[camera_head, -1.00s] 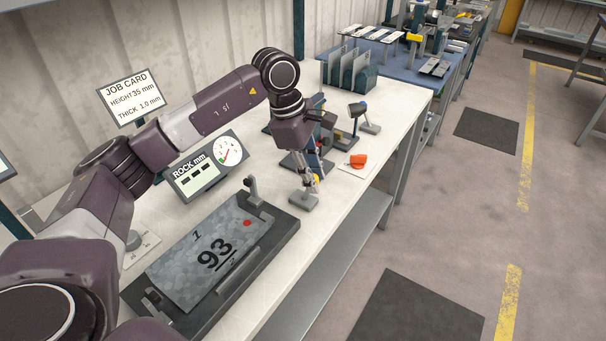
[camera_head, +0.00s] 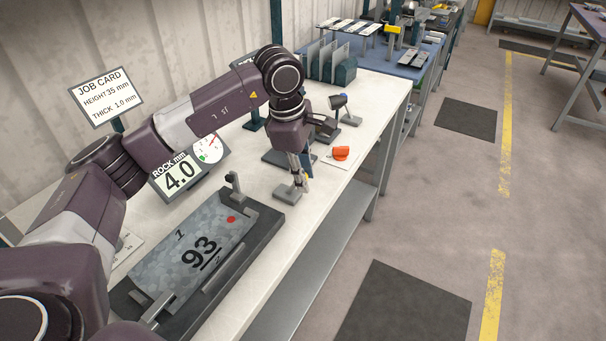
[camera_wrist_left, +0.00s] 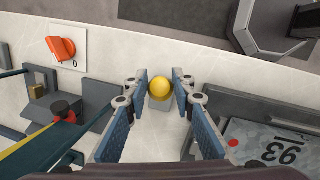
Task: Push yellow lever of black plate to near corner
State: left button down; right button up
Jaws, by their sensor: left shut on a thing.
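The lever's yellow ball knob (camera_wrist_left: 160,88) sits between the fingertips of my left gripper (camera_wrist_left: 160,80) in the left wrist view. The fingers are shut on the knob from both sides. In the head view my left gripper (camera_head: 303,178) points down over a small grey block (camera_head: 288,193), and only a bit of yellow shows at the fingertips. The black plate (camera_head: 266,232) lies beside it, carrying a mottled grey sheet (camera_head: 165,268) marked 93 with a red dot. My right gripper is not in view.
A gauge (camera_head: 178,178) labelled ROCK mm reads 4.0. A job card (camera_head: 104,97) stands at the wall. An orange knob (camera_head: 341,153) sits on a white base beyond the gripper. Upright grey panels (camera_head: 325,62) stand at the bench's far end.

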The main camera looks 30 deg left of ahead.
pick_arm(q)
jog(key=c, duration=1.9)
grip_release()
jog(key=shift+s+d+f, duration=0.35)
jog(key=shift+f, duration=0.05)
jog(key=shift+c, duration=0.2)
jog(key=o, duration=0.3)
jog(key=shift+w+d+r, duration=0.1)
jog(key=shift+d+r, duration=0.05)
jog(key=shift+a+r, duration=0.2)
jog(key=shift+r, duration=0.05)
jog(key=shift+a+r, duration=0.1)
jog(key=shift+r, duration=0.2)
jog(key=r, duration=0.3)
jog(key=s+r, duration=0.1)
jog(key=r, duration=0.7)
jog(key=shift+s+a, duration=0.4)
